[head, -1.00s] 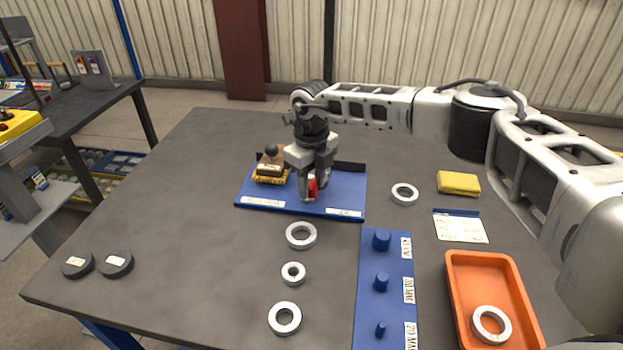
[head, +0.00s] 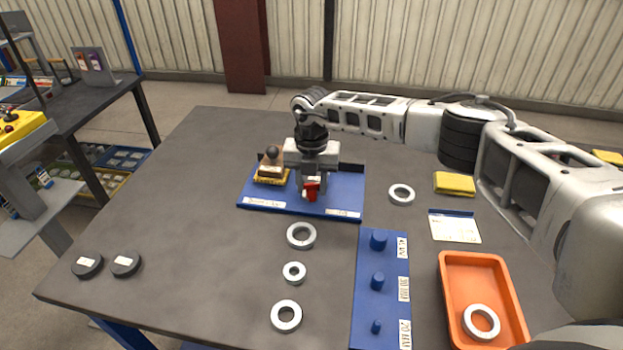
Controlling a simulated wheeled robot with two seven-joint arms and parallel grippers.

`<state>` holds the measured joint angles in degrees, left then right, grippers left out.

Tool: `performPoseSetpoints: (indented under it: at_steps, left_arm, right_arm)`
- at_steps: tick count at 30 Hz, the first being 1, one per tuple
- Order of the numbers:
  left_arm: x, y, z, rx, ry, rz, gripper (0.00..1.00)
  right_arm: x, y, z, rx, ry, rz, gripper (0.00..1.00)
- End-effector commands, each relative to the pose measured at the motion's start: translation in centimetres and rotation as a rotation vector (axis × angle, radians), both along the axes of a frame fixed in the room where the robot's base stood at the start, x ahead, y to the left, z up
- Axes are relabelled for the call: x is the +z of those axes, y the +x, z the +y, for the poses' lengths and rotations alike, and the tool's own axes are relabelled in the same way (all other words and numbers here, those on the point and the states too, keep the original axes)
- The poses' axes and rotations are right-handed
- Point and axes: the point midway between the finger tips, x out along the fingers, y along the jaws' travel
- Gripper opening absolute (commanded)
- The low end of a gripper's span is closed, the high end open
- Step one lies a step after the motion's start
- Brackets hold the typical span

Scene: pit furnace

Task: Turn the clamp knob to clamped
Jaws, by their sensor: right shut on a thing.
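The red clamp knob (head: 311,188) is on the blue plate (head: 275,206) at the middle of the table. My right gripper (head: 312,186) reaches down over the plate from above and is shut on the red knob. Its fingers hide part of the knob. Two white labels lie along the plate's front edge, too small to read. A block with a dark round handle (head: 272,152) stands on a yellow piece at the plate's left. My left gripper is not in view.
Several metal rings (head: 301,236) lie in front of the plate. A blue peg board (head: 371,306), an orange tray (head: 447,290) holding a ring, a yellow cloth (head: 454,183) and a card (head: 455,230) are at the right. Two black discs (head: 88,265) lie at the left.

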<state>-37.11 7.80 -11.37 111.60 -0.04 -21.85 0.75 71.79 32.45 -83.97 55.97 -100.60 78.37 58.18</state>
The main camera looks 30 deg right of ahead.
Motion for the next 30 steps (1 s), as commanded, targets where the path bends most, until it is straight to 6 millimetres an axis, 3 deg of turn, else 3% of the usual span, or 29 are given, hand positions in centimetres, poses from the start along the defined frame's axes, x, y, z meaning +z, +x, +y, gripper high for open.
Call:
performPoseSetpoints:
  at_steps: [18,30]
  left_arm:
    - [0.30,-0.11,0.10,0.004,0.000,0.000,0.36]
    - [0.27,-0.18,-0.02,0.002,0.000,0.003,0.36]
  right_arm:
    - [0.28,0.20,-0.12,-0.570,0.000,-0.008,0.13]
    - [0.34,0.21,-0.19,-0.796,-0.001,-0.009,0.13]
